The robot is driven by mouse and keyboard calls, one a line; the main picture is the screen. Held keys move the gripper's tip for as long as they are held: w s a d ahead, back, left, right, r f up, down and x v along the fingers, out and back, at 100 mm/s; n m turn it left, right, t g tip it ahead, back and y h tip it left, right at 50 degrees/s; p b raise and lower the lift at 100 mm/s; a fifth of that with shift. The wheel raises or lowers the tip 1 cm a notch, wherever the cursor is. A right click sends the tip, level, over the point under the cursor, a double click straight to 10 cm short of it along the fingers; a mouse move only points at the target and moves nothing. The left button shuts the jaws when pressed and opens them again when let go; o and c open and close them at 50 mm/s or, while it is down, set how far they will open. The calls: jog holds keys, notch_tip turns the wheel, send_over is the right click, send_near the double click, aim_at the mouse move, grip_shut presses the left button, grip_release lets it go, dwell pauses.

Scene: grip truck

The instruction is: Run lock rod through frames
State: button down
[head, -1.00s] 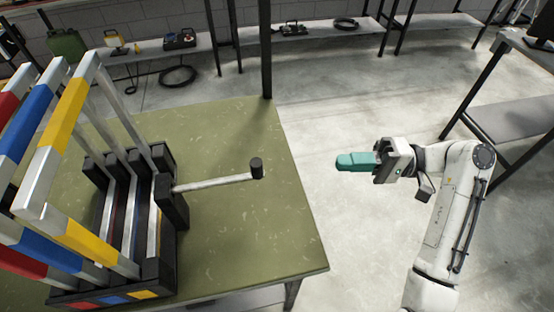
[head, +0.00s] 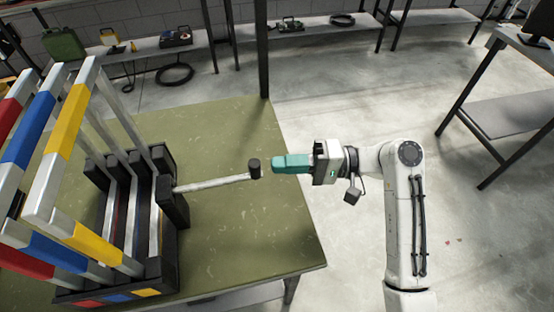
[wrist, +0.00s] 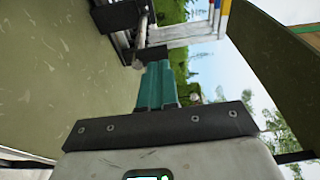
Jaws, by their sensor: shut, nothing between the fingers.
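The lock rod (head: 215,184) is a pale bar with a black knob (head: 254,169) at its right end. Its left end goes into the black block at the right side of the rack (head: 168,235); how far in is hidden. The frames (head: 65,125) stand in the rack, banded red, blue and yellow. My gripper (head: 277,163) has teal fingers, shut and empty, pointing left just right of the knob, with a small gap apparent. In the wrist view the teal fingers (wrist: 157,85) point toward the rack and the rod's pale end (wrist: 138,62).
The green table (head: 240,235) has bare room in front of and behind the rod. A dark post (head: 263,50) rises at its back corner. Shelves (head: 170,50) with cases and cables line the wall. Another bench (head: 515,110) stands at right.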

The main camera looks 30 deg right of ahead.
aim_at(195, 189)
jog(key=shift+x, duration=0.9)
jog(key=s+x, duration=0.1)
jog(key=x, duration=0.4)
jog(key=s+a+p+x, duration=0.1)
jog(key=x, duration=0.5)
jog(key=s+p+x, duration=0.1)
jog(key=x, duration=0.4)
jog(key=shift+w+a, duration=0.15)
jog(key=shift+a, duration=0.35)
jog(key=shift+a, duration=0.15)
